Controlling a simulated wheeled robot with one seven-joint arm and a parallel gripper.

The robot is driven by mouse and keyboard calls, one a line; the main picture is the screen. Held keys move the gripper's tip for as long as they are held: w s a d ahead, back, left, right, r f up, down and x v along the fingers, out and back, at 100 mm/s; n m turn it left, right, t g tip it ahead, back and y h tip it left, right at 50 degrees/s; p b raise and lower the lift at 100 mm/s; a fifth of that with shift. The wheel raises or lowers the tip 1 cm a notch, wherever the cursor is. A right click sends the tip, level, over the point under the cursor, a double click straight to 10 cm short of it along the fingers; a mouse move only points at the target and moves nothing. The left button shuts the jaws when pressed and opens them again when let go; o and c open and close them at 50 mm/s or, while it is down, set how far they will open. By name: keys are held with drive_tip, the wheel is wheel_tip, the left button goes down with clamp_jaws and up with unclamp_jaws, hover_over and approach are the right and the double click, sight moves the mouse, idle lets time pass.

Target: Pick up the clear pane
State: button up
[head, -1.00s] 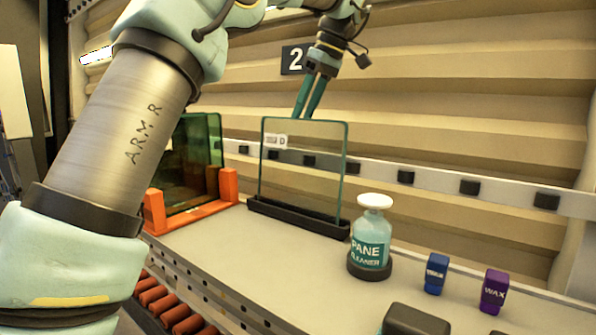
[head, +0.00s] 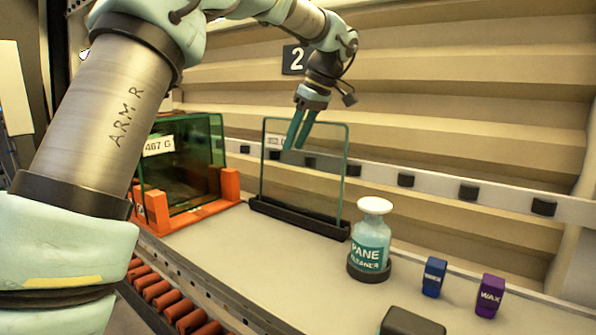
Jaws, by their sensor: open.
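The clear pane (head: 310,180) stands upright in a black slotted base (head: 295,221) on the grey counter, in the middle of the head view. It is thin, with a greenish edge. My gripper (head: 297,148) is at the pane's upper part, its two teal fingers pointing down with a gap between them. The fingertips show a little below the level of the pane's top edge. I cannot tell whether they straddle the pane or are on one side of it. The gripper is open and holds nothing.
A dark green tinted pane (head: 190,165) stands in an orange rack (head: 208,212) to the left. A pane cleaner bottle (head: 370,240), a blue box (head: 434,277) and a purple wax box (head: 490,296) stand to the right. A ribbed wall (head: 450,110) rises behind.

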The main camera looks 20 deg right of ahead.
drive_tip(key=shift+f, duration=0.25)
idle(0.5)
clamp_jaws()
drive_tip(key=shift+r, duration=0.15)
idle(1.1)
